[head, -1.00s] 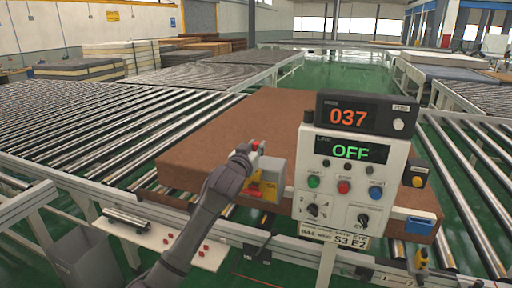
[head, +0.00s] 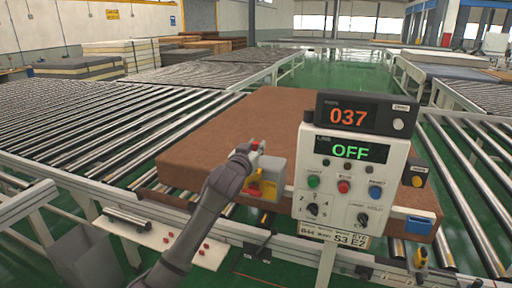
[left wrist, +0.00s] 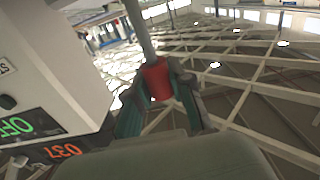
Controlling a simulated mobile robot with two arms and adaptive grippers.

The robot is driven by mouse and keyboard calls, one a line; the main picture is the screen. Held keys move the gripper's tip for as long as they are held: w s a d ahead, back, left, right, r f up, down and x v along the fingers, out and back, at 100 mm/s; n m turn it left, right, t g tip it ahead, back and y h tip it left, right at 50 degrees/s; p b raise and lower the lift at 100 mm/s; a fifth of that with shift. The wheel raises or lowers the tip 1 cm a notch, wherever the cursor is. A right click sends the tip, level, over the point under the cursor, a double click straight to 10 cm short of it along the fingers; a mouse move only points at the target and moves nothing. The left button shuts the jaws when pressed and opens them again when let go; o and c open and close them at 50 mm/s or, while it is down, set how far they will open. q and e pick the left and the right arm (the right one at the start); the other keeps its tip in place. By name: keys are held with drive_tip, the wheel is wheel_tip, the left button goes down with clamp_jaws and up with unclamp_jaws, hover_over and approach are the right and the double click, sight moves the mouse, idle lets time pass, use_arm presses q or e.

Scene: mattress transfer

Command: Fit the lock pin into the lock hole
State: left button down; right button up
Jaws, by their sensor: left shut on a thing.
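My left gripper (head: 250,150) is shut on the lock pin, which has a red part (left wrist: 157,82) and a grey rod (left wrist: 138,28) in the left wrist view. In the head view the gripper is just above a yellow and grey lock box (head: 268,182) with a red part on its front. The lock box is at the front edge of the brown mattress, left of the control panel. The lock hole cannot be made out, and I cannot tell whether the pin touches the box. My right gripper is not in view.
The white control panel (head: 333,175) stands close to the right of my left gripper, with displays reading 037 and OFF. The brown mattress (head: 225,140) lies behind on the rollers. A white shelf (head: 165,235) with small red pieces is at lower left. Roller conveyors (head: 80,130) spread left.

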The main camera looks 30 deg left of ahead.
use_arm(q)
drive_tip(key=shift+f+b, duration=1.65)
drive_tip(key=shift+f, duration=1.5)
drive_tip(key=c, duration=0.9)
unclamp_jaws()
drive_tip(key=shift+c, duration=0.2)
drive_tip(key=v, duration=1.2)
drive_tip(key=shift+f, duration=0.1)
